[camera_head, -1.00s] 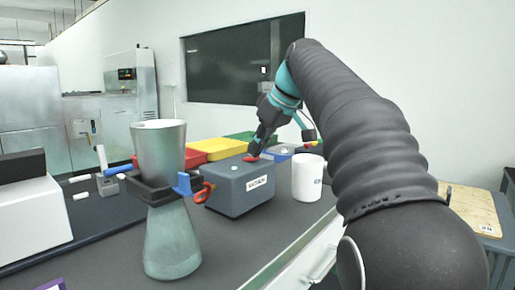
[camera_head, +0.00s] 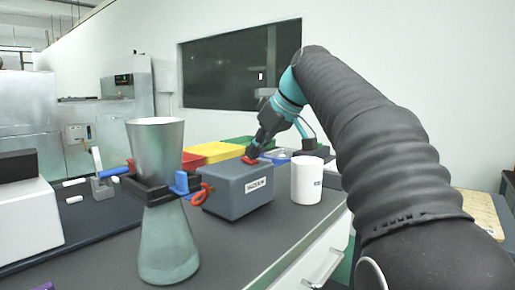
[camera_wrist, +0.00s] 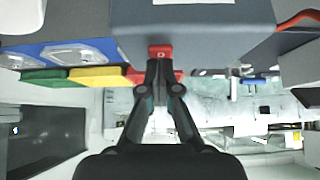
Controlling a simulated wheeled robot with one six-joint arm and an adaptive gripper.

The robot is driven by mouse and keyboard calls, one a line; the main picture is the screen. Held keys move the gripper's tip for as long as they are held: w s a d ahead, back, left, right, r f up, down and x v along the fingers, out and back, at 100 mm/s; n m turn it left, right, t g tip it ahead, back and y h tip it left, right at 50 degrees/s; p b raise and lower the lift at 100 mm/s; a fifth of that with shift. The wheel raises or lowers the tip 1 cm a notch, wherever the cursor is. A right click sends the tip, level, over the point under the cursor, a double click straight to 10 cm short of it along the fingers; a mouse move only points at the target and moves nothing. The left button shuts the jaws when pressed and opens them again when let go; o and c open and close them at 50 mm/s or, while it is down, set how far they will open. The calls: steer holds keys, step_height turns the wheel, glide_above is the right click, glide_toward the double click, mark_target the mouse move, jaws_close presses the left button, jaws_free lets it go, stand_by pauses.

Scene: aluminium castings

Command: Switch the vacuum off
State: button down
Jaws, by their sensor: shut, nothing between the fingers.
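The vacuum unit (camera_head: 236,200) is a dark grey box with a white VACUUM label on its front, standing on the dark bench top. A red switch (camera_head: 249,161) sits on its top near the back edge. In the wrist view the red switch (camera_wrist: 160,51) shows a small white mark, at the edge of the grey box (camera_wrist: 215,38). My gripper (camera_head: 254,152) is shut and empty, tips pointing down at the switch. In the wrist view the fingertips (camera_wrist: 160,66) meet the switch's edge; whether they press it I cannot tell.
A metal funnel-shaped vessel (camera_head: 166,245) in a dark clamp stands at front left, with a red hose loop (camera_head: 200,196) beside the box. Yellow (camera_head: 215,151) and green bins lie behind.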

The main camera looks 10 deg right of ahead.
mark_target(255, 161)
steer(key=shift+w+a+r+p, duration=0.2)
steer(key=shift+w+a+p, duration=0.1)
steer(key=shift+w, duration=0.05)
steer(key=shift+r, duration=0.1)
steer(key=shift+r+p, duration=0.25)
steer(key=shift+p, duration=0.05)
steer(key=r+p, duration=0.1)
steer(key=r, duration=0.1)
steer(key=r+p, duration=0.1)
steer(key=shift+s+d+r+p, duration=0.25)
steer(key=shift+d+r+p, duration=0.05)
steer(key=shift+p, duration=0.05)
steer(key=s+d+r, duration=0.5)
steer(key=s, duration=0.1)
steer(key=shift+s+d, duration=0.15)
steer(key=shift+s, duration=0.2)
